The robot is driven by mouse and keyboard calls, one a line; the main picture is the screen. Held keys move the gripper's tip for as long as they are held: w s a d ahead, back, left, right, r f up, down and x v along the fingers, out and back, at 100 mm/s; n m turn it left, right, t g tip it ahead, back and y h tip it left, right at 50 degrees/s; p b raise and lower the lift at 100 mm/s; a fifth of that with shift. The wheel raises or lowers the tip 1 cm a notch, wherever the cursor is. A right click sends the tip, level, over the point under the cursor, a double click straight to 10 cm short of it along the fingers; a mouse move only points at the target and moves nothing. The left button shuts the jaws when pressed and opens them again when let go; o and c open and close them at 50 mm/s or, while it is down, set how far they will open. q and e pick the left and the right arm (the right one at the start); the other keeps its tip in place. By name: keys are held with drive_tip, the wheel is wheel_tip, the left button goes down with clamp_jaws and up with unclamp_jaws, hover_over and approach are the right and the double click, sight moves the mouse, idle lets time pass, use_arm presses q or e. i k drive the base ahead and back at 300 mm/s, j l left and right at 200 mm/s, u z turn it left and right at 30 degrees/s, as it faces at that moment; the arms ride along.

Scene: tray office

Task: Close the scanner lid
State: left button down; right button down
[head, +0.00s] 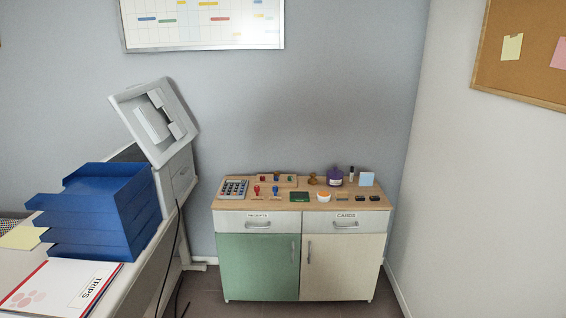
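The scanner (180,176) stands at the far end of the desk on the left, close to the wall. Its pale grey lid (153,121) is raised and tilted, with its inner side and lighter blocks on it facing me. The dark scanning bed (130,154) shows only in part behind the blue trays. Neither of my grippers is in the head view.
Blue stacked trays (100,212) stand on the desk (150,262) in front of the scanner. A TRIPS folder (62,288) lies nearer. A low cabinet (300,250) with a calculator (234,189) and stamps stands right. Dark cables hang beside the desk. Floor shows between them.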

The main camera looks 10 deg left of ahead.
sight(147, 125)
drive_tip(key=i+u, duration=0.2)
drive_tip(key=i, duration=1.25)
drive_tip(key=i+l+u, duration=0.1)
drive_tip(key=i+u, duration=0.15)
drive_tip(key=u, duration=0.15)
drive_tip(key=i+l+u, duration=0.2)
drive_tip(key=u, duration=0.2)
drive_tip(key=i+l+u, duration=0.15)
drive_tip(key=u, duration=0.25)
